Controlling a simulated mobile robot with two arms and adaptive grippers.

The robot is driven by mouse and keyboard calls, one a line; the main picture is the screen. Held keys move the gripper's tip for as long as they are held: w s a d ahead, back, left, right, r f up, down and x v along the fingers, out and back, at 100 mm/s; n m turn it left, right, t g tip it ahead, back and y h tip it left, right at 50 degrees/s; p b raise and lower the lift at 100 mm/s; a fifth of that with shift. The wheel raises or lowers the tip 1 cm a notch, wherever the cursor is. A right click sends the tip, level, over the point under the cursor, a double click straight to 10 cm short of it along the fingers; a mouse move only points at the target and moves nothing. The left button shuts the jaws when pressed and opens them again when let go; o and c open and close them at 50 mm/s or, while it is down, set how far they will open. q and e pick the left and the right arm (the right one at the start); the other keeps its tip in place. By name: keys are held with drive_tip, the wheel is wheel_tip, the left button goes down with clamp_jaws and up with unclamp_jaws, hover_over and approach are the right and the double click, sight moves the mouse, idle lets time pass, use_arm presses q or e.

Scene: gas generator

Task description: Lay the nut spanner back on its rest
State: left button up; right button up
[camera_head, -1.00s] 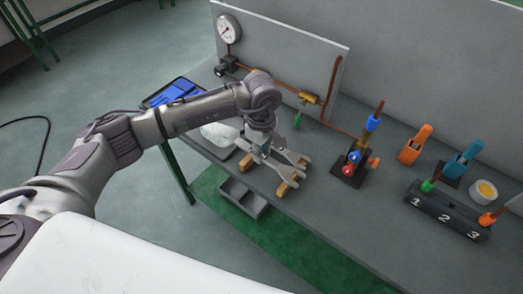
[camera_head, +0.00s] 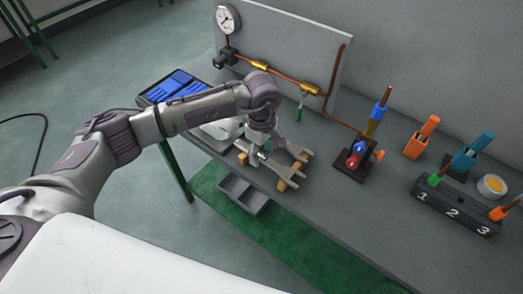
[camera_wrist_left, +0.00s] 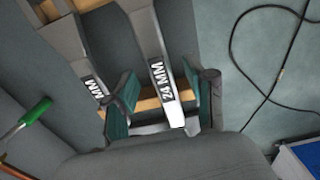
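Two grey steel spanners lie side by side across pale wooden rest blocks (camera_head: 282,185) on the bench. In the left wrist view, one spanner (camera_wrist_left: 150,45) is marked 24 MM and lies over a wooden bar (camera_wrist_left: 147,104). The other spanner (camera_wrist_left: 73,45) lies to its left, its marking partly hidden by a finger. My left gripper (camera_wrist_left: 160,98) has its teal-padded fingers apart, one on each side of the 24 MM handle, with gaps visible. In the head view my left gripper (camera_head: 259,153) is low at the spanners' near ends, hiding part of them. My right gripper is not in view.
A grey divided bin (camera_head: 244,194) sits at the bench's near edge. A blue-filled tray (camera_head: 176,86) lies behind my arm. A panel with gauge (camera_head: 228,18) and copper pipe stands behind; a burner stand (camera_head: 355,160) and numbered rack (camera_head: 452,212) are to the right.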

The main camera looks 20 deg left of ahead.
use_arm(q)
wheel_tip(320, 180, up, 12)
idle(0.6)
